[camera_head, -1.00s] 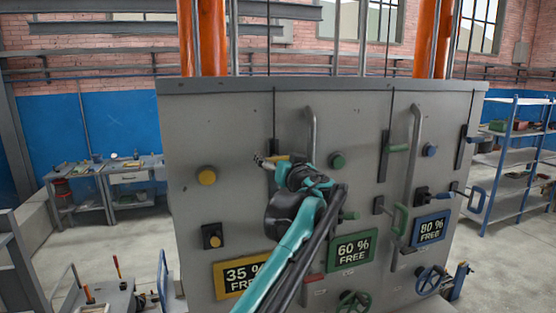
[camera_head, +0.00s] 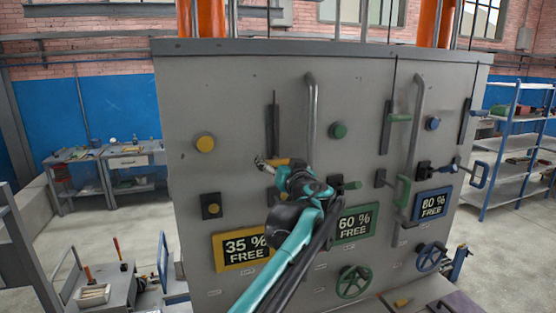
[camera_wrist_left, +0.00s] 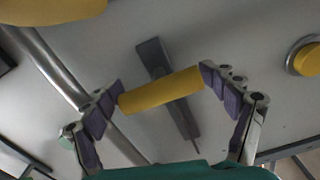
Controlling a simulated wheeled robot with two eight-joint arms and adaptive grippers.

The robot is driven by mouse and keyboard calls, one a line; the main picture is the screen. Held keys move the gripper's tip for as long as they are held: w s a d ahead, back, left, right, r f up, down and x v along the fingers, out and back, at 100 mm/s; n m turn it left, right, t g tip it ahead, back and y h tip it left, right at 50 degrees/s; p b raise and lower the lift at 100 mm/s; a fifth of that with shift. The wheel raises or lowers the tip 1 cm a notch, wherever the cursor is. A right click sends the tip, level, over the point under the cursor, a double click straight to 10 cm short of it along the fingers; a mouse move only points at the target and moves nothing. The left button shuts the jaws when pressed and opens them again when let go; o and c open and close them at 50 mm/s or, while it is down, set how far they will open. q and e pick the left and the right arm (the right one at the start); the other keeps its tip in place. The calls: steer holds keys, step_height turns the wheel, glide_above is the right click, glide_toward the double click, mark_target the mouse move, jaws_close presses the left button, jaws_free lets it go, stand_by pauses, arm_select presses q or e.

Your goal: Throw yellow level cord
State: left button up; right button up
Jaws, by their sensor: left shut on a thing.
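In the left wrist view the yellow bar (camera_wrist_left: 160,91) lies crosswise between the fingertips, in front of the dark plate. My left gripper (camera_head: 263,163) is shut on this bar, with a finger at each end. My teal arm hides part of the panel below it. My right gripper is not in view.
The grey panel (camera_head: 180,100) also carries a yellow button (camera_head: 205,142), a green level handle (camera_head: 399,118), a grey pipe (camera_head: 311,120) close to my gripper, and a yellow 35% sign (camera_head: 243,249). A green wheel (camera_head: 354,282) is lower down. A blue shelf (camera_head: 510,160) stands at right.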

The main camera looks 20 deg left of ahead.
arm_select(q)
steer(key=shift+f, duration=0.25)
steer(key=o, duration=1.6)
steer(key=shift+c, duration=0.2)
steer(key=v, duration=1.2)
steer(key=shift+w, duration=0.1)
